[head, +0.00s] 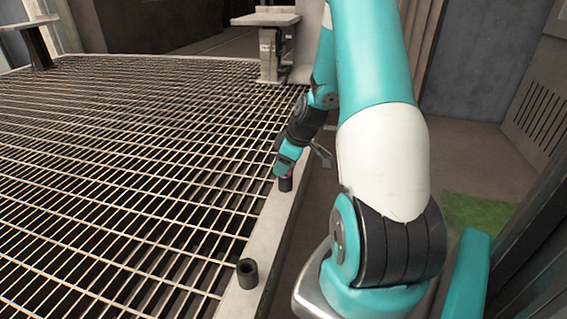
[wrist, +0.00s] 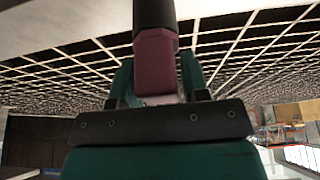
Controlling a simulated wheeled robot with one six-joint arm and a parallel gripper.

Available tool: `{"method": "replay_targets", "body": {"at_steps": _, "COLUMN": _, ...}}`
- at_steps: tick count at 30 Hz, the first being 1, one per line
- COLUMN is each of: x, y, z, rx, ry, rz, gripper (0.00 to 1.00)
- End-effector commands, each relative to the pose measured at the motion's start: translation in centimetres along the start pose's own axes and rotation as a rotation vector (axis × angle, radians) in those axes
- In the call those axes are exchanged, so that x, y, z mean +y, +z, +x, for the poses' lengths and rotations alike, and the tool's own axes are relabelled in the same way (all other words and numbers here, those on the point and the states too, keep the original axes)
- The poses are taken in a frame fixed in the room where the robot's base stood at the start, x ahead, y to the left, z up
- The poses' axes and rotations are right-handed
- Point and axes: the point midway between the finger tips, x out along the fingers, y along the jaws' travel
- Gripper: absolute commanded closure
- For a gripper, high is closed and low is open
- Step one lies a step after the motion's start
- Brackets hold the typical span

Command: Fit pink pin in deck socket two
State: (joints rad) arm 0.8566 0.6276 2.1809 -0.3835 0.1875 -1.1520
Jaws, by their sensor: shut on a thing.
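The pink pin (wrist: 156,66) is held between the teal fingers of my gripper (wrist: 156,84) in the wrist view. A dark cylinder (wrist: 153,14) meets the pin's far end there, in line with it. In the head view my gripper (head: 285,168) points down over the pale rail, right above a dark cylindrical socket (head: 286,185). The pin is mostly hidden by the gripper in this view. The pin's end appears to be at or in this socket; I cannot tell how deep. A second, empty dark socket (head: 247,273) stands nearer on the same rail.
The pale rail (head: 268,238) runs along the right edge of a wide metal grating (head: 130,170). A grey pedestal with a flat top (head: 266,19) stands at the far end. A green patch (head: 478,211) lies on the floor at right.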

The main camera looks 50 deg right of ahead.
Motion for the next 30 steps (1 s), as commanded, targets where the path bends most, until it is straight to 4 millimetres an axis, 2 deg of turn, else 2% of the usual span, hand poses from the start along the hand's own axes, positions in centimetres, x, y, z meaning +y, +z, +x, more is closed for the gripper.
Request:
{"method": "replay_targets", "body": {"at_steps": 1, "x": 0.0, "y": 0.0, "z": 0.0, "rx": 0.000, "ry": 0.001, "rz": 0.000, "gripper": 0.51}}
{"method": "replay_targets", "body": {"at_steps": 4, "x": 0.0, "y": 0.0, "z": 0.0, "rx": 0.000, "ry": 0.001, "rz": 0.000, "gripper": 0.28}}
{"method": "replay_targets", "body": {"at_steps": 12, "x": 0.0, "y": 0.0, "z": -0.1, "rx": 0.000, "ry": 0.000, "rz": 0.000, "gripper": 0.28}}
{"method": "replay_targets", "body": {"at_steps": 16, "x": 0.0, "y": -0.1, "z": -1.1, "rx": 0.000, "ry": 0.001, "rz": 0.000, "gripper": 0.28}}
{"method": "replay_targets", "body": {"at_steps": 20, "x": 0.1, "y": -0.2, "z": -3.7, "rx": 0.000, "ry": 0.004, "rz": 0.001, "gripper": 0.28}}
{"method": "replay_targets", "body": {"at_steps": 30, "x": 0.1, "y": -0.2, "z": -12.4, "rx": 0.001, "ry": 0.004, "rz": 0.002, "gripper": 0.28}}
